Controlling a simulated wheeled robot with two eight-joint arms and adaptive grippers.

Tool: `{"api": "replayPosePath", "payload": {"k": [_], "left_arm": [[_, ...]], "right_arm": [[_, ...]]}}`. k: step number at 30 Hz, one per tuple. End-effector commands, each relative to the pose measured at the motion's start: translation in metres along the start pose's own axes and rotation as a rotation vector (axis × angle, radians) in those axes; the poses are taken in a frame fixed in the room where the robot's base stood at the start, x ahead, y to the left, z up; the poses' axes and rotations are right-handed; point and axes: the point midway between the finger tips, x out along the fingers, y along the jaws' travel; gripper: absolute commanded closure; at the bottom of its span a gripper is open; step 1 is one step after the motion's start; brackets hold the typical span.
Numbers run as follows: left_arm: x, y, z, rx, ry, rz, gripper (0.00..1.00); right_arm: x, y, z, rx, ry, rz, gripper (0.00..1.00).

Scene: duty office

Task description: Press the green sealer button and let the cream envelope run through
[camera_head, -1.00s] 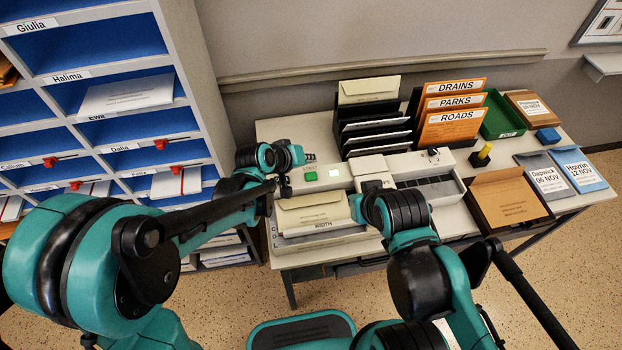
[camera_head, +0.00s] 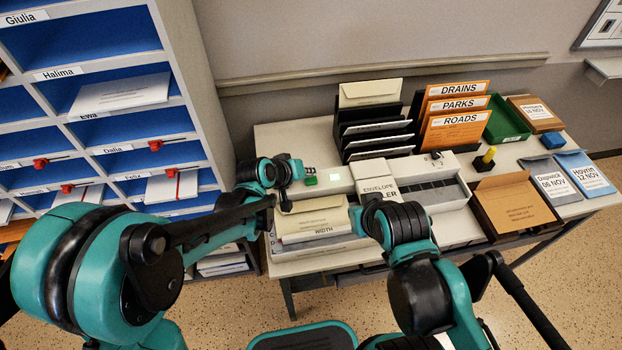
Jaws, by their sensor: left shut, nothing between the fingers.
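The green button (camera_head: 310,180) sits on the top left of the envelope sealer (camera_head: 341,180), beside a lit pale panel (camera_head: 334,178). The cream envelope (camera_head: 310,224) lies flat on the feed tray in front, above a "WIDTH" label (camera_head: 323,231). My left gripper (camera_head: 303,172) is shut and empty, its tip at or just behind the green button; I cannot tell whether it touches. My right arm reaches to the sealer's front by the envelope's right end, and its gripper's fingers are hidden behind its own wrist.
A black sorter (camera_head: 378,140) and orange folders (camera_head: 451,130) stand behind the sealer. A green tray (camera_head: 508,122), an open brown box (camera_head: 513,207) and several labelled envelopes (camera_head: 551,181) are on the right. A pigeonhole shelf (camera_head: 180,60) rises close on the left.

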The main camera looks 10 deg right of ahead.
Motion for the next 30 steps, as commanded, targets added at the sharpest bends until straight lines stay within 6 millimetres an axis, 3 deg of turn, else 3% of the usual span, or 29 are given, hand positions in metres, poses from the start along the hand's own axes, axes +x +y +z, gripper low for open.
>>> {"api": "replayPosePath", "payload": {"k": [30], "left_arm": [[0.0060, -0.0044, 0.0045, 0.000, 0.000, 0.000, 1.00]], "right_arm": [[0.0070, 0.0000, 0.0051, 0.000, 0.000, 0.000, 1.00]]}}
